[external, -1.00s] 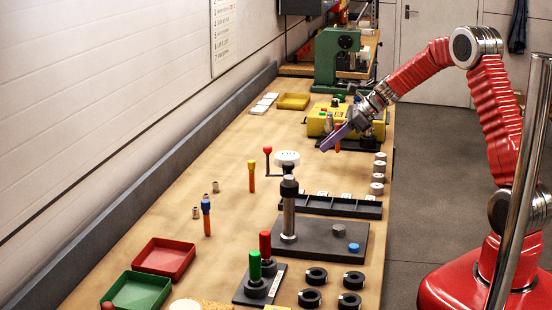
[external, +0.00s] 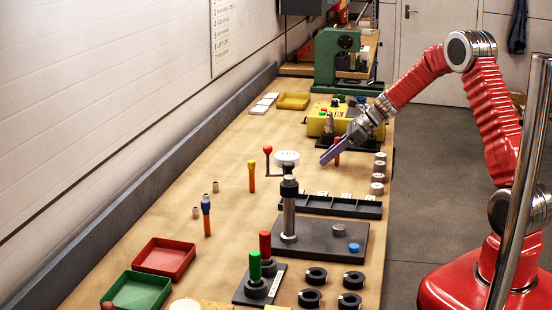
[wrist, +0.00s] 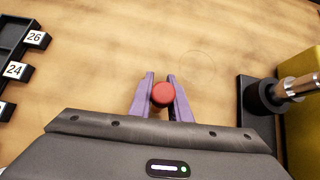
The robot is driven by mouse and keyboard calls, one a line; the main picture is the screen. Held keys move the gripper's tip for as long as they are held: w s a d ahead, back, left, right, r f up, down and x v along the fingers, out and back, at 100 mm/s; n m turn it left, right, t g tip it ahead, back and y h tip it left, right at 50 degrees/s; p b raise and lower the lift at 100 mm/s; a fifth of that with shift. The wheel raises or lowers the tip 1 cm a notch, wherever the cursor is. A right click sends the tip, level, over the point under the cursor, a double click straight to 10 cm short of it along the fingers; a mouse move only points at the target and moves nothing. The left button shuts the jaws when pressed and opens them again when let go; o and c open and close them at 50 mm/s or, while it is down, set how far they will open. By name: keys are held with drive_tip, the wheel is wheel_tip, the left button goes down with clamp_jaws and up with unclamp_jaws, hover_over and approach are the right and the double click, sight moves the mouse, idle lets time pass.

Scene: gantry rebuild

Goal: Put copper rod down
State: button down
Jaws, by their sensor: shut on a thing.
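My gripper (external: 326,158) has purple fingers and is low over the far right part of the bench. In the wrist view my gripper (wrist: 161,85) is shut on a rod with a round red top, taken here as the copper rod (wrist: 163,94). The red part of the rod (external: 337,146) shows beside the fingers in the external view. Its shaft and lower end are hidden, so I cannot tell whether it touches the bench.
A yellow machine (external: 318,124) stands just beyond the gripper, with a copper-tipped tool in a black holder (wrist: 262,95). A black numbered rack (external: 343,208) lies nearer. A faint circle (wrist: 197,66) marks the bare wood ahead.

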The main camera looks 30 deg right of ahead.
drive_tip(key=c, duration=1.6)
unclamp_jaws()
drive_tip(key=shift+f, duration=0.1)
drive_tip(key=shift+c, duration=0.2)
drive_tip(key=v, duration=1.2)
